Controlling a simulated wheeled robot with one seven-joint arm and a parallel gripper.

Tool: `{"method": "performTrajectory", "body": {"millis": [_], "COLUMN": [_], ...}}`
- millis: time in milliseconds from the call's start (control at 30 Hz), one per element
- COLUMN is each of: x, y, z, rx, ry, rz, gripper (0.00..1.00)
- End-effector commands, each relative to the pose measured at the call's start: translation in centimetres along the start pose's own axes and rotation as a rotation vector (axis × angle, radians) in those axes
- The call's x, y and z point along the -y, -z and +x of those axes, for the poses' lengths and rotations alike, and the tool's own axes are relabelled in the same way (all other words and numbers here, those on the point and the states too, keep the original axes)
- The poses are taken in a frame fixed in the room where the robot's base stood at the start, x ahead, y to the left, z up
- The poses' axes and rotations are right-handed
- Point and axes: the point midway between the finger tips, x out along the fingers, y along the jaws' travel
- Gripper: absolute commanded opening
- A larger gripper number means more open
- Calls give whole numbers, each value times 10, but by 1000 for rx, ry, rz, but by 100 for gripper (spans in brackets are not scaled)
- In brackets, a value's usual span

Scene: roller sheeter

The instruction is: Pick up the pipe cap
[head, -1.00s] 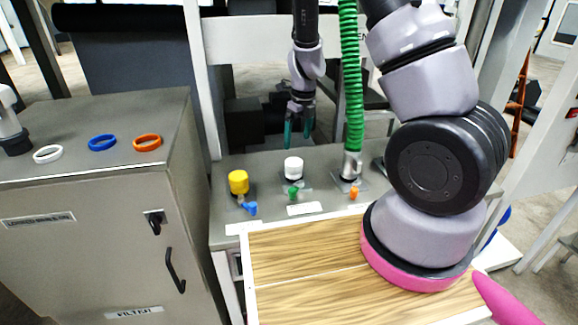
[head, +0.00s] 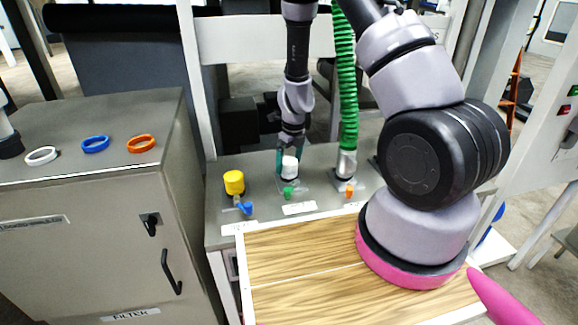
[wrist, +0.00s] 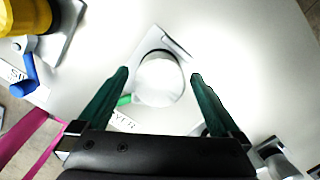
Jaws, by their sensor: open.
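A white round cap (head: 289,171) sits upright on a short fitting with a green valve handle (head: 288,190), on the grey bench. A yellow cap (head: 234,182) stands on a fitting with a blue handle to its left. My gripper (head: 291,160) points down over the white cap, with its green fingers apart on either side of it. In the wrist view the white cap (wrist: 160,78) lies between the spread fingertips of my gripper (wrist: 160,74), with gaps on both sides. The yellow cap (wrist: 28,15) is at the upper left there.
A green hose (head: 347,90) rises from a fitting with an orange handle, close right of my gripper. A wooden-topped surface (head: 300,270) lies in front. The filter cabinet (head: 90,230) at left carries white, blue and orange rings (head: 141,144).

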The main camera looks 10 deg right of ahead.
Motion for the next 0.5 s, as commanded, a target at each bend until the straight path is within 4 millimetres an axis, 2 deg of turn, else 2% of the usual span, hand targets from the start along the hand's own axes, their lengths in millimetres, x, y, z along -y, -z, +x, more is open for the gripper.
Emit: {"method": "performTrajectory", "body": {"millis": [33, 67, 200, 267, 500], "x": [0, 0, 0, 0, 0], "y": [0, 0, 0, 0, 0], "z": [0, 0, 0, 0, -1], "rx": [0, 0, 0, 0, 0], "ry": [0, 0, 0, 0, 0], "rz": [0, 0, 0, -1, -1], "gripper": [100, 92, 39, 19, 18]}}
